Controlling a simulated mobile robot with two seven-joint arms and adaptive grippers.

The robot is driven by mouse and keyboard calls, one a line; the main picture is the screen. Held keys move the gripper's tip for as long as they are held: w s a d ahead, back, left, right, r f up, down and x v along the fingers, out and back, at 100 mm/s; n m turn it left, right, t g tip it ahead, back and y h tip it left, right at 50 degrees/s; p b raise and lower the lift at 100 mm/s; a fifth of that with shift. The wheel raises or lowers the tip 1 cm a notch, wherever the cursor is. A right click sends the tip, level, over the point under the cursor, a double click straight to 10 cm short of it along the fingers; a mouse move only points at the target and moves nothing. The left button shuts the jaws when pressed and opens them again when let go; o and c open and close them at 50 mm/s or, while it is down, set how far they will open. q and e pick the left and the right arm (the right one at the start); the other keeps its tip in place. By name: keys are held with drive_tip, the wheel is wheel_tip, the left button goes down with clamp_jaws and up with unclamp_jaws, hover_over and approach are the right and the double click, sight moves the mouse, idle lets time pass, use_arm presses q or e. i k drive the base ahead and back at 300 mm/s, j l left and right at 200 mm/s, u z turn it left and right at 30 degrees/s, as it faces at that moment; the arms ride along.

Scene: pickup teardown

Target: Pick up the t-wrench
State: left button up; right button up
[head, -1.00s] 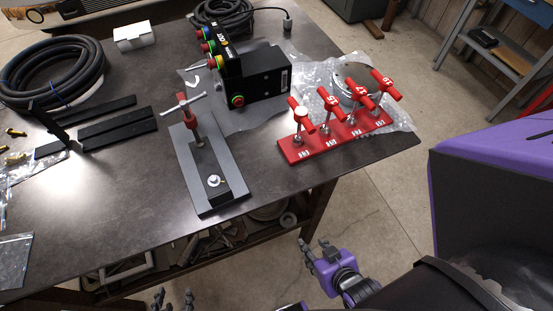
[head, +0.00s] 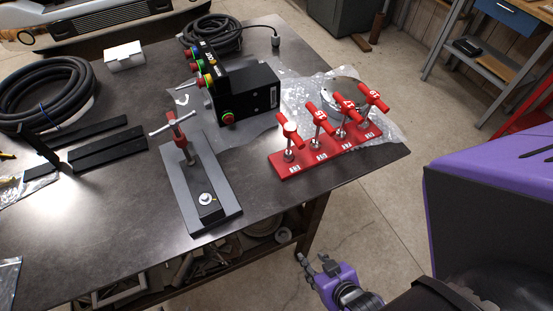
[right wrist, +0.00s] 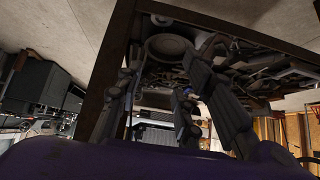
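Several red T-handled wrenches stand upright in a red rack (head: 284,171) at the right end of the dark table in the head view. The leftmost t-wrench (head: 290,130) has a pale round end facing me; the others (head: 318,114) (head: 346,105) (head: 373,97) show white size numbers. My right gripper (head: 314,262) is open and empty, beyond the table's front edge and well apart from the rack. Its spread fingers also show in the right wrist view (right wrist: 160,70), below table height, facing the shelf under the table. My left gripper is not in view.
A grey clamp fixture (head: 222,213) with a T-bar stands left of the rack. Black hose coils (head: 85,95) and bars lie left. The table (head: 255,240) has bare front space.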

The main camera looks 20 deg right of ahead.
sight(320, 116)
drive_tip(key=l+z, duration=0.1)
drive_tip(key=z, duration=0.4)
drive_tip(key=l+z, duration=0.1)
drive_tip(key=z, duration=0.35)
drive_tip(key=k+j+u, duration=0.1)
drive_tip(key=j, duration=0.2)
drive_tip(key=k+j, duration=0.15)
drive_tip(key=j, duration=0.2)
drive_tip(key=k+j+u, duration=0.15)
drive_tip(key=j, duration=0.2)
